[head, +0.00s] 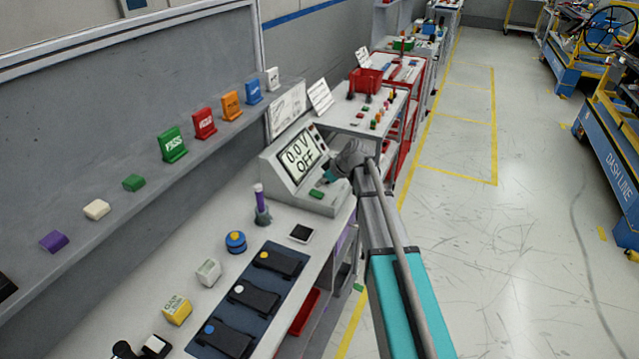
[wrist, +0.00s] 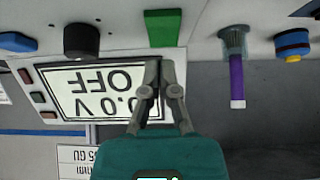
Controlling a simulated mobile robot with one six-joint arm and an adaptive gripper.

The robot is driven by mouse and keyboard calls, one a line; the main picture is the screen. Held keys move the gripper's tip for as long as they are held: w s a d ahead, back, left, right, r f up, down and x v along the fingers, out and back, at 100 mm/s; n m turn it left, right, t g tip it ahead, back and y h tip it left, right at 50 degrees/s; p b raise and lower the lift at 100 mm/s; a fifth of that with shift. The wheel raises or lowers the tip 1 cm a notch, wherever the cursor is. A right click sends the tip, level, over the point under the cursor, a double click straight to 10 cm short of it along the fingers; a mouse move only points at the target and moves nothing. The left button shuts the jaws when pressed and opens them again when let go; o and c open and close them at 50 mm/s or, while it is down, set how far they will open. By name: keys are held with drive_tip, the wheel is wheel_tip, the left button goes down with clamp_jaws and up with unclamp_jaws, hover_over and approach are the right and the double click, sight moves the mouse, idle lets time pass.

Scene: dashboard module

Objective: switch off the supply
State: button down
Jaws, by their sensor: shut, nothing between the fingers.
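The supply (head: 272,172) is a grey console with a sloped front at the back of the bench. Its display (head: 299,153) reads 0.0 V OFF; the same display shows upside down in the wrist view (wrist: 92,92). A green button (wrist: 162,25) sits on the supply's lower ledge, and a black knob (wrist: 82,40) is to its left in the wrist view. My gripper (wrist: 160,64) is shut and empty, its fingertips pointing toward the green button with a visible gap in the picture. In the head view my gripper (head: 332,174) is at the supply's right side, partly hiding it.
A purple-topped holder (head: 262,205) and a blue round piece (head: 236,242) stand nearby on the bench. A dark tray (head: 268,290) with black modules lies in front. Coloured signs, including PASS (head: 172,145), line the shelf.

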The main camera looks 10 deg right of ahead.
wheel_tip(320, 180, up, 3)
drive_tip(key=shift+d+f+p, duration=0.15)
drive_tip(key=shift+p, duration=0.85)
drive_tip(key=s+d+r+p, duration=0.4)
drive_tip(key=d+r+p, duration=0.1)
drive_tip(key=d, duration=0.2)
drive_tip(key=shift+s, duration=0.3)
drive_tip(key=shift+d, duration=0.1)
drive_tip(key=s+a+f+m+g+h, duration=0.1)
drive_tip(key=s+m, duration=0.4)
drive_tip(key=s, duration=0.7)
drive_tip(key=s+a+f+m+g+h, duration=0.1)
drive_tip(key=s+f+m+g+h, duration=0.2)
drive_tip(key=s, duration=0.9)
drive_tip(key=shift+s+f+m+h, duration=0.15)
drive_tip(key=shift+s+m+h, duration=0.15)
drive_tip(key=shift+m+h, duration=1.3)
